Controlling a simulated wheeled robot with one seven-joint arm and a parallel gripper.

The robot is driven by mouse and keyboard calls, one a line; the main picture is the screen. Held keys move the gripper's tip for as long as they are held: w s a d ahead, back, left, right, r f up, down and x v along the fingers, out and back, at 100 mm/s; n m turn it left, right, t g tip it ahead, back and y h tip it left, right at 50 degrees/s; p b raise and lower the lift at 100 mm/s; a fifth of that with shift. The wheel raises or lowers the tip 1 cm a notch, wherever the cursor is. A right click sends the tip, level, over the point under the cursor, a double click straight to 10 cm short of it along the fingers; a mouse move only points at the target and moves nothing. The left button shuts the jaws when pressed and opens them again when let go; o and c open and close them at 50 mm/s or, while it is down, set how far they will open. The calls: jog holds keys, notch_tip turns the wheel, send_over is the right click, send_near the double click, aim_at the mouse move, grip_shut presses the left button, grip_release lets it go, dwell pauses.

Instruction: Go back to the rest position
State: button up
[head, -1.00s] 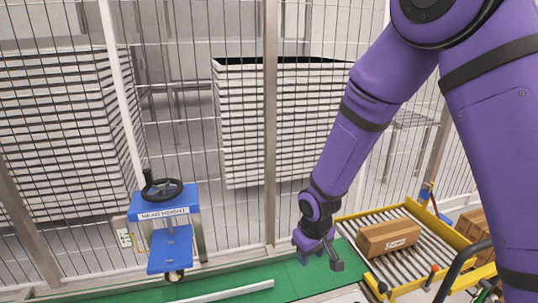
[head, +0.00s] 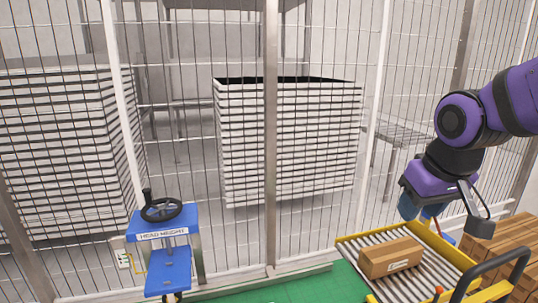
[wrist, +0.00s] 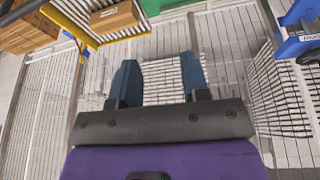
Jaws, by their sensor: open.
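My gripper (head: 447,212) is at the right in the head view, at the end of my purple arm, raised above the yellow-framed roller conveyor. In the wrist view its two blue-grey fingers (wrist: 158,82) stand apart with nothing between them. My gripper is open and touches nothing that I can see.
A cardboard box (head: 391,257) lies on the roller conveyor (head: 440,264). Stacked boxes (head: 505,247) stand at the far right. A blue stand with a black handwheel (head: 163,228) is at the left. A wire fence (head: 270,150) runs behind. Green floor (head: 310,288) is clear in front.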

jog(key=s+d+r+m, duration=0.1)
jog(key=s+d+r, duration=0.1)
jog(key=s, duration=0.3)
jog(key=s+d+r+t, duration=0.1)
jog(key=s+d+r, duration=0.1)
jog(key=s, duration=0.4)
jog(key=shift+s+r+m, duration=0.3)
jog(key=shift+r+m, duration=0.1)
jog(key=shift+r, duration=0.2)
